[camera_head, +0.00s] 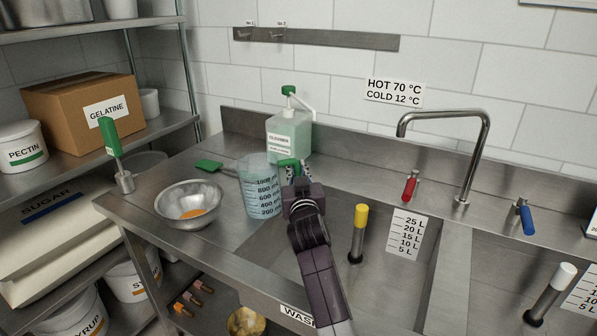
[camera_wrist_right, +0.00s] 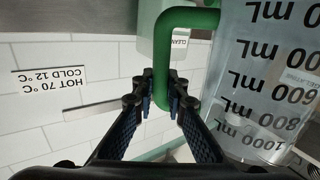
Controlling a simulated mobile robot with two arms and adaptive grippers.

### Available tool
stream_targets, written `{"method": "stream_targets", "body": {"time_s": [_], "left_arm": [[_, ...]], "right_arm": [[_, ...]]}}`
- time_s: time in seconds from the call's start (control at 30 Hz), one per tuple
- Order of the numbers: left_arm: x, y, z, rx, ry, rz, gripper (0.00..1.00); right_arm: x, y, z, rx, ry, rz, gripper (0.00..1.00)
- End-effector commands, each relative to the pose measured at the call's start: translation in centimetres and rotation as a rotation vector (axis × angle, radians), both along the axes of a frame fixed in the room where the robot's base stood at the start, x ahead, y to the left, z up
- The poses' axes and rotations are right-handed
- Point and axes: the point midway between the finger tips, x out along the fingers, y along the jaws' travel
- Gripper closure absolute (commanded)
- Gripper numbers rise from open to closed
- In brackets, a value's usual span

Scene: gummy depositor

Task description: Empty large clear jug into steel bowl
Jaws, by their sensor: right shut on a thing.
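In the right wrist view the fingers (camera_wrist_right: 161,95) close around the green handle (camera_wrist_right: 163,60), beside the marked jug wall (camera_wrist_right: 262,85). The steel bowl (camera_head: 172,210) sits just left of the jug with something orange inside. My left gripper is out of view.
A cleaner bottle (camera_head: 288,136) stands behind the jug. A green-handled tool (camera_head: 209,166) lies behind the bowl. A sink basin (camera_head: 385,270) with a yellow-topped standpipe (camera_head: 358,235) lies right of my arm. A shelf with a gelatine box (camera_head: 85,100) is at left.

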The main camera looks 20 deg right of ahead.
Motion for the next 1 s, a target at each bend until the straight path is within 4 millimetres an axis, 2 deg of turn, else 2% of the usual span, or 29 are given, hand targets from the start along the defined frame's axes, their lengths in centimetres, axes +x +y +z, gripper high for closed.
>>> {"method": "stream_targets", "body": {"time_s": [0.03,0.67,1.0], "left_arm": [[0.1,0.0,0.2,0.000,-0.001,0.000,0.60],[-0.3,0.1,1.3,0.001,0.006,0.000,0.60],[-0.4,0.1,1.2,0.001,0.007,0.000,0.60]], "right_arm": [[0.0,0.1,0.6,-0.010,-0.006,0.001,1.00],[-0.4,1.3,3.0,-0.164,0.015,-0.007,1.00],[-0.4,1.3,2.9,-0.166,0.015,-0.008,1.00]]}}
